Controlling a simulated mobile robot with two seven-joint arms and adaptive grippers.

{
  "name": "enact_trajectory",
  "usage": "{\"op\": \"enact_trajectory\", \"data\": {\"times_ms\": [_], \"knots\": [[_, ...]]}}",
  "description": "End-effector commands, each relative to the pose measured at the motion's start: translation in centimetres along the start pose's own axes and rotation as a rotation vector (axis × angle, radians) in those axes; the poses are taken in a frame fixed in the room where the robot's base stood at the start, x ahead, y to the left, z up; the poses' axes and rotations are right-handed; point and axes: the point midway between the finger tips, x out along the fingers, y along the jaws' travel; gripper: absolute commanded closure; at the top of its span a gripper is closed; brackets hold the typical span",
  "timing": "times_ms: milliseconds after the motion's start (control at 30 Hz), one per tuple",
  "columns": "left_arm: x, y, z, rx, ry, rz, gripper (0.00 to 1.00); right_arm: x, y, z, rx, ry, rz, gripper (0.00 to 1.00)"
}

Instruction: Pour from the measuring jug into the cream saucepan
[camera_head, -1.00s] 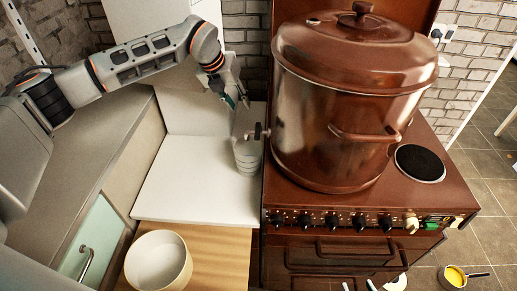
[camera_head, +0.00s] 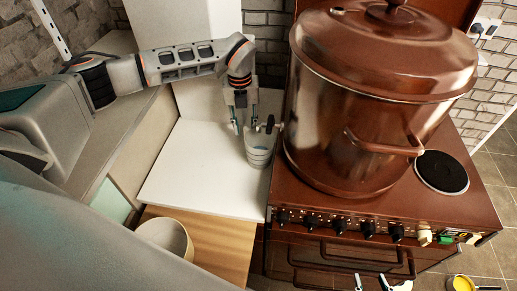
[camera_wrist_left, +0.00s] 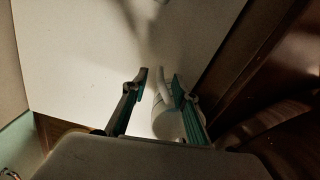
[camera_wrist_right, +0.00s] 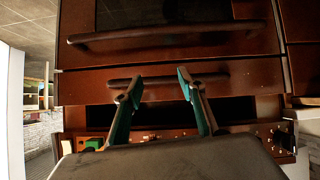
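The pale measuring jug (camera_head: 259,157) stands upright on the white worktop beside the brown stove. My left gripper (camera_head: 239,126) points down just left of and behind it. In the left wrist view my left gripper (camera_wrist_left: 160,82) is open, with the jug (camera_wrist_left: 168,122) and its handle between the fingers; I cannot tell whether they touch. A round cream vessel (camera_head: 172,236), likely the cream saucepan, stands on the wooden surface at lower left, partly hidden by my own body. My right gripper (camera_wrist_right: 160,80) is open and empty before the stove front; its fingers show at the bottom of the head view.
A large lidded copper-brown pot (camera_head: 365,110) stands on the stove (camera_head: 470,205), close right of the jug. A small pan with yellow contents (camera_head: 463,283) is low at the right. The white worktop (camera_head: 190,175) is clear left of the jug.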

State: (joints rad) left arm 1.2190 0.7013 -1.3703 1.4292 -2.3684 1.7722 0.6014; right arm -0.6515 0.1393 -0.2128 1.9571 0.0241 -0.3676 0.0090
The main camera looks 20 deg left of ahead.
Motion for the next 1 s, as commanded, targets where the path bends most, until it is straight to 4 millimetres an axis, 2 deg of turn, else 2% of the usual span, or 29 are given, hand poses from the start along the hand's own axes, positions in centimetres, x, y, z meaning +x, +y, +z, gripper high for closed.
{"op": "enact_trajectory", "data": {"times_ms": [100, 300, 633, 733, 767, 1000], "knots": [[2.0, 0.1, -0.1, 0.000, 0.004, 0.002, 0.72, 0.0, 0.0, -0.2, 0.000, 0.002, 0.000, 0.60], [4.6, 0.0, 0.0, 0.000, 0.001, 0.000, 0.72, 0.0, 0.1, -0.6, -0.001, 0.009, 0.002, 0.60], [5.2, 0.0, 0.0, 0.001, 0.000, 0.000, 0.72, 0.0, 0.2, -0.8, -0.001, 0.012, 0.002, 0.60], [5.2, 0.0, 0.0, 0.001, 0.000, 0.000, 0.98, 0.0, 0.2, -0.7, -0.001, 0.011, 0.002, 0.60], [5.2, 0.0, 0.0, 0.001, 0.000, 0.000, 1.00, 0.0, 0.2, -0.7, -0.001, 0.011, 0.002, 0.60], [5.1, 0.0, 0.0, 0.001, 0.000, -0.001, 1.00, 0.0, 0.1, -0.5, -0.001, 0.007, 0.002, 0.60]]}}
